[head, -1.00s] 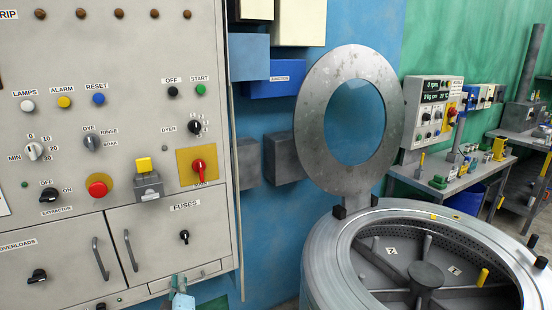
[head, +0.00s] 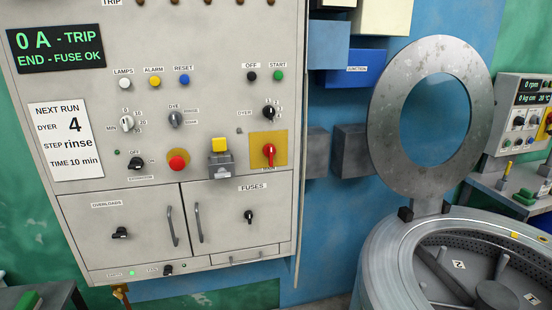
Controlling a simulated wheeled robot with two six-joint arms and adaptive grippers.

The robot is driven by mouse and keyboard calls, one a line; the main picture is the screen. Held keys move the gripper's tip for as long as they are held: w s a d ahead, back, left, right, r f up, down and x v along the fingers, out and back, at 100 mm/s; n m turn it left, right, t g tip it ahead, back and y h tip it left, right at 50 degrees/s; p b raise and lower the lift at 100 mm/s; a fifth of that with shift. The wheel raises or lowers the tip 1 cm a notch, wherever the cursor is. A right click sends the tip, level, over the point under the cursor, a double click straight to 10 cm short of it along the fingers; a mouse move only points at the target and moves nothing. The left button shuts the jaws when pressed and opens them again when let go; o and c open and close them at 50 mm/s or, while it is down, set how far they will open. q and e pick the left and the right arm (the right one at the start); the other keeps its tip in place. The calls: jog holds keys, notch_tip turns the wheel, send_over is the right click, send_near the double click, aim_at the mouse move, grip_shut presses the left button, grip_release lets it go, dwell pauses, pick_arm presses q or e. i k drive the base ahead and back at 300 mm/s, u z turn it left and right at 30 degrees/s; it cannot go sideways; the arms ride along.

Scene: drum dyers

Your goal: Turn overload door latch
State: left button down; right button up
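The overload door (head: 95,255) is the left of two doors low on the grey control cabinet, under a label reading OVERLOADS (head: 107,204). It looks shut. Its latch (head: 120,233) is a small black turn knob in the middle of the door, and its grip lies roughly level. A grey bar handle (head: 171,226) stands at the door's right side. The FUSES door (head: 225,222) beside it looks shut, and its black latch (head: 248,216) stands roughly upright. Neither of my grippers is in view.
Above the doors are an emergency button (head: 178,162), a yellow-topped switch (head: 220,150) and a red rotary switch (head: 269,154). A display (head: 55,47) reads 0 A - TRIP. A drum machine (head: 390,265) with a raised round lid (head: 385,130) stands right. A small brass-coloured item (head: 120,291) hangs under the cabinet.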

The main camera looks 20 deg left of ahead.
aim_at(121, 232)
jog(key=u, duration=1.6)
jog(key=k, duration=0.3)
jog(key=u, duration=0.85)
jog(key=i, duration=1.4)
jog(key=z, duration=0.85)
jog(key=i, duration=0.7)
jog(key=u, duration=0.4)
